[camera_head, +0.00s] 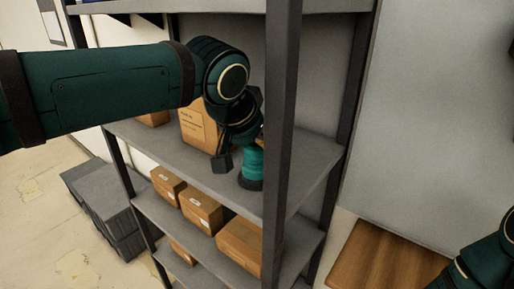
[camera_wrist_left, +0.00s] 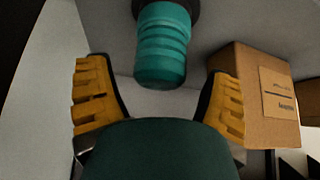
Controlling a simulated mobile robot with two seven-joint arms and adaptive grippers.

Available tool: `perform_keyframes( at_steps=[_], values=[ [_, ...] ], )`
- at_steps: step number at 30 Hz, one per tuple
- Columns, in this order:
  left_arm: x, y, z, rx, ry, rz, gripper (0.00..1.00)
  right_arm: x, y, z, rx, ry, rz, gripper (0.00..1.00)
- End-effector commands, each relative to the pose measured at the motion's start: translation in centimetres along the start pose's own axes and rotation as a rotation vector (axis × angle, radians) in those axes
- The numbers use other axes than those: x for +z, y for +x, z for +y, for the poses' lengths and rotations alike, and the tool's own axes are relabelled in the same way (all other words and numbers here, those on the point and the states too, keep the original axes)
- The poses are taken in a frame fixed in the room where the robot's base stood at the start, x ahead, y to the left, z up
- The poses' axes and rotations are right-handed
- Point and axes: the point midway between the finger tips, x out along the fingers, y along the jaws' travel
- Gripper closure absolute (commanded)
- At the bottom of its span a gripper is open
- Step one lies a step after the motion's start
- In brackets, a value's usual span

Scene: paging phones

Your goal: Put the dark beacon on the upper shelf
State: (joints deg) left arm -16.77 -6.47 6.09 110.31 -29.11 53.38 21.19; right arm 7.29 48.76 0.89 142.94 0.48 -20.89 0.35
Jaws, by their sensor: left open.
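The dark beacon (camera_head: 252,164), a teal ribbed cylinder with a black base, stands upright on a grey shelf board (camera_head: 300,174) at mid-height of the rack. Another board (camera_head: 335,5) of the rack is above it at the top edge. My left gripper (camera_head: 240,146) is open beside the beacon. In the left wrist view the beacon (camera_wrist_left: 162,50) shows between the spread yellow-padded fingers of the gripper (camera_wrist_left: 158,75), with no visible contact. My right arm's edge shows at lower right; its gripper is out of view.
A cardboard box (camera_head: 197,125) stands just left of the beacon; it also shows in the left wrist view (camera_wrist_left: 250,95). A dark rack post (camera_head: 283,110) stands close on the right. Boxes (camera_head: 202,211) fill the board below. Grey crates (camera_head: 105,205) sit on the floor.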

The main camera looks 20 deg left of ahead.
Motion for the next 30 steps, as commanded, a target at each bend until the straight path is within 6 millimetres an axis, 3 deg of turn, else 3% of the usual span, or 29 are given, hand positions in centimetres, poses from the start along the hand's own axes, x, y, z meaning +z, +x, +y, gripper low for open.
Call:
perform_keyframes(
  at_steps=[3,10,30],
  values=[
    [-0.1,-2.2,0.0,0.0,0.0,0.005,0.19,-0.1,-0.4,-0.1,0.0,0.001,0.003,1.0],
    [-0.1,-4.6,0.0,0.0,-0.001,0.002,0.19,-0.3,-0.6,-0.2,0.001,0.002,0.006,1.0],
    [0.0,-4.9,0.0,0.0,0.0,0.0,0.19,-0.3,-0.6,-0.2,0.001,0.002,0.006,1.0]
  ],
)
